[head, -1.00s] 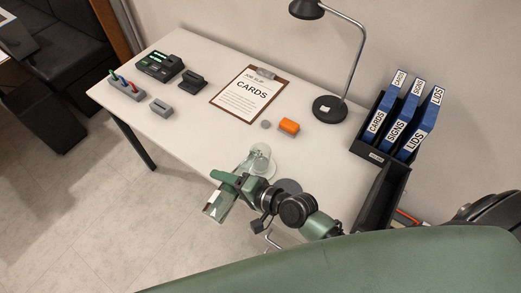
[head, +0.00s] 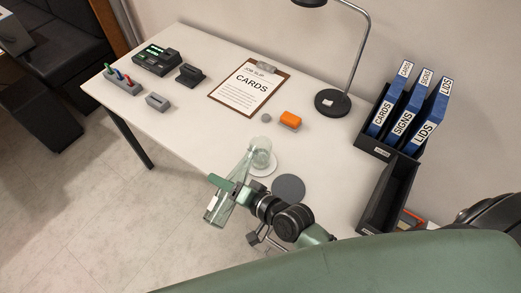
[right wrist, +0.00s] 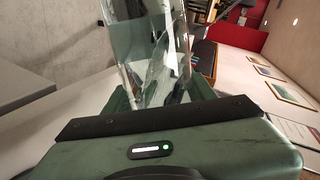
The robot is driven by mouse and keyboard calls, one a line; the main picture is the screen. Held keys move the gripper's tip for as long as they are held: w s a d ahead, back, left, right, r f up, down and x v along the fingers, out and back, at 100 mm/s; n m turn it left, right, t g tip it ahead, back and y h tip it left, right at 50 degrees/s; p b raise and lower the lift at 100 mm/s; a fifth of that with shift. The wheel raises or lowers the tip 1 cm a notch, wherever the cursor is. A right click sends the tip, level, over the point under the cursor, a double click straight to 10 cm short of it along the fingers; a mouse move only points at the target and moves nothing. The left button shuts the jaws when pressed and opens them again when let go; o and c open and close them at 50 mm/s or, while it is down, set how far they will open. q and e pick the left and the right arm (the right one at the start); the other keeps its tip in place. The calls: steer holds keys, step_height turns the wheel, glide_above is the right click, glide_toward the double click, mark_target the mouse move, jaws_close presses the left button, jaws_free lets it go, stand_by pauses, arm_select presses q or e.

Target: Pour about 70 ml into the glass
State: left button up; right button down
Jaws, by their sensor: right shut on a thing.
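My right gripper (head: 232,193) is shut on a clear glass carafe (head: 218,212). The carafe is tilted, with its narrow end up and right, close to the glass. The carafe (right wrist: 145,45) also fills the space between my green fingers in the right wrist view. I cannot tell whether the carafe's mouth touches the glass rim, or how much liquid either holds. My left gripper is not in view.
A dark round mat (head: 288,187) lies right of the glass. Binders in a black rack (head: 370,145) and an open black tray (head: 390,195) stand at right.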

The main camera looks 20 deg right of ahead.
mark_target(239, 163)
steer(key=shift+w+d+n+t, duration=0.3)
steer(key=shift+w+d+n, duration=0.05)
steer(key=shift+n, duration=0.25)
stand_by(0.9)
stand_by(0.5)
steer(key=shift+w+d+r+h+p, duration=0.15)
steer(key=shift+r+h+p, duration=0.15)
steer(key=shift+r+p, duration=0.15)
steer(key=w+d+r+n+t+p, duration=0.1)
steer(key=n, duration=0.1)
steer(key=w+d+r+n+t+h+p, duration=0.1)
steer(key=n, duration=0.1)
steer(key=shift+w+d+r, duration=0.1)
steer(key=shift+d+r, duration=0.05)
steer(key=shift+r+n+t, duration=0.15)
steer(key=shift+n+t, duration=0.25)
steer(key=shift+n, duration=0.2)
steer(key=shift+w+d+n+t, duration=0.2)
steer(key=shift+n+t, duration=0.1)
steer(key=shift+n, duration=0.3)
steer(key=shift+w+d+n+t+b, duration=0.15)
steer(key=shift+n+t+b, duration=0.15)
steer(key=shift+n+b, duration=0.25)
steer(key=shift+w+d+n+t+b, duration=0.1)
steer(key=shift+n+t+b, duration=0.2)
steer(key=shift+n+b, duration=0.2)
steer(key=shift+w+d+r+n, duration=0.15)
steer(key=shift+d+r+n, duration=0.1)
steer(key=shift+n, duration=0.4)
